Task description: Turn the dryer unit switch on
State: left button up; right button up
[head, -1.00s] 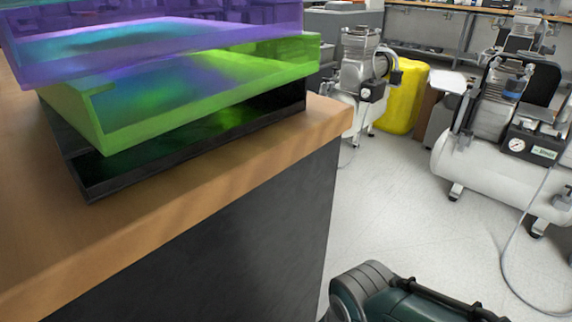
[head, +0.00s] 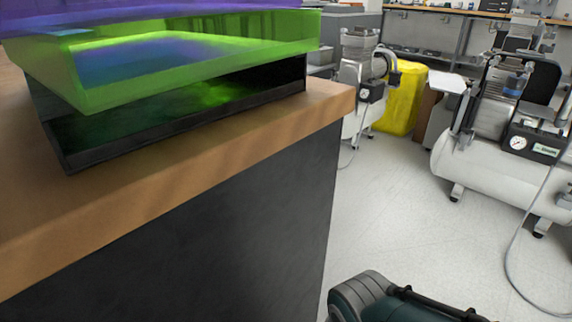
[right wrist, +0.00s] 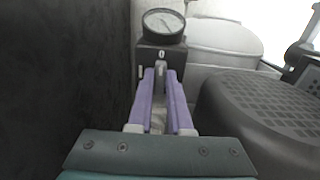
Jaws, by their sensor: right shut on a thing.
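In the right wrist view, a dark switch box (right wrist: 153,52) with a round pressure gauge (right wrist: 163,24) on top stands straight ahead. A small pale switch lever (right wrist: 161,65) shows on its front, under a white mark like a 0. My right gripper (right wrist: 160,76) has purple fingers; its tips are at the lever, one on each side, and are shut on it. The fingers partly hide the lever and the lower box. In the head view, the right gripper and this switch are out of sight. My left gripper is in no view.
A dark wall (right wrist: 65,80) is close on the left in the wrist view; a black ribbed cover (right wrist: 265,110) is on the right. In the head view, a wooden-topped counter (head: 190,165) holds stacked trays (head: 190,60). Compressors (head: 490,165) stand beyond on open floor (head: 395,215).

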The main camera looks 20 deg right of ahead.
grip_shut()
jog(key=shift+n, duration=0.4)
jog(key=n, duration=0.3)
jog(key=shift+n, duration=0.4)
jog(key=n, duration=0.5)
jog(key=shift+w, duration=0.1)
jog(key=n, duration=0.4)
jog(key=shift+a+f+n, duration=0.1)
jog(key=shift+n, duration=0.3)
jog(key=shift+a+n+b, duration=0.1)
jog(key=shift+n+b, duration=0.9)
jog(key=shift+n, duration=0.8)
